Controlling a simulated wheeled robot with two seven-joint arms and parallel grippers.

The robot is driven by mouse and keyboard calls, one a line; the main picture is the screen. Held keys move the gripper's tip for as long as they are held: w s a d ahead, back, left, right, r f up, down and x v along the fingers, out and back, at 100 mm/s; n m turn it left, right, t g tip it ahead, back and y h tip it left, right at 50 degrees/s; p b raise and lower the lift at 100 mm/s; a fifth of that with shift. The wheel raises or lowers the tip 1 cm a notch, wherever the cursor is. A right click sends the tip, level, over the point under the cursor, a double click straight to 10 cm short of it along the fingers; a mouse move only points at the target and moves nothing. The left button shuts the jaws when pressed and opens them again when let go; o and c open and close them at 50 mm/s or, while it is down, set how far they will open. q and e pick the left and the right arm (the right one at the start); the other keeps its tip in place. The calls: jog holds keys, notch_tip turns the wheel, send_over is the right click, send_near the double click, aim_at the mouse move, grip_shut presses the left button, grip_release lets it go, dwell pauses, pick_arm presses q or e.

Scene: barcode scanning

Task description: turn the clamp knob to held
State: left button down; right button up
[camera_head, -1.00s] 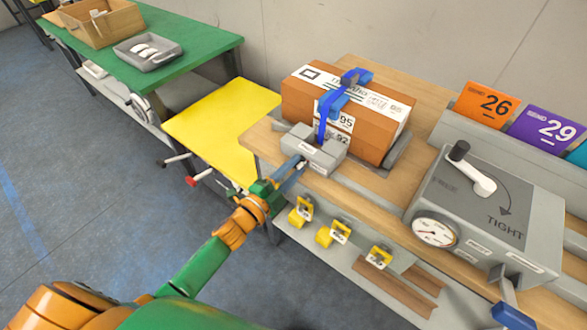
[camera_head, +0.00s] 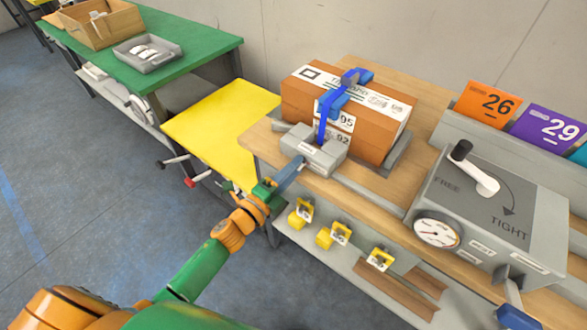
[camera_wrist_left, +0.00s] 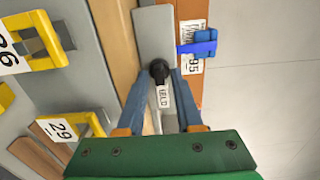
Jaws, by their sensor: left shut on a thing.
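The grey clamp block (camera_head: 313,150) stands against the lower front of the brown box (camera_head: 370,130), which has white labels and a blue strap. My left gripper (camera_head: 290,177) reaches the clamp's front face from below left, its blue fingers tilted. In the left wrist view, the black-tipped clamp knob (camera_wrist_left: 159,70) lies between the two fingers of my left gripper (camera_wrist_left: 163,78), shut on it. A white label beside the knob seems to read HELD, partly covered. In the head view the fingers hide the knob. My right gripper is not seen.
A grey lever box (camera_head: 480,215) marked FREE and TIGHT, with a gauge (camera_head: 436,232), stands to the right. Yellow tagged holders (camera_head: 340,233) hang below the bench edge. A yellow panel (camera_head: 222,125) and green table (camera_head: 195,40) lie to the left.

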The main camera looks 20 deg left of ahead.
pick_arm(q)
jog(key=shift+f, duration=0.1)
jog(key=c, duration=0.9)
grip_release()
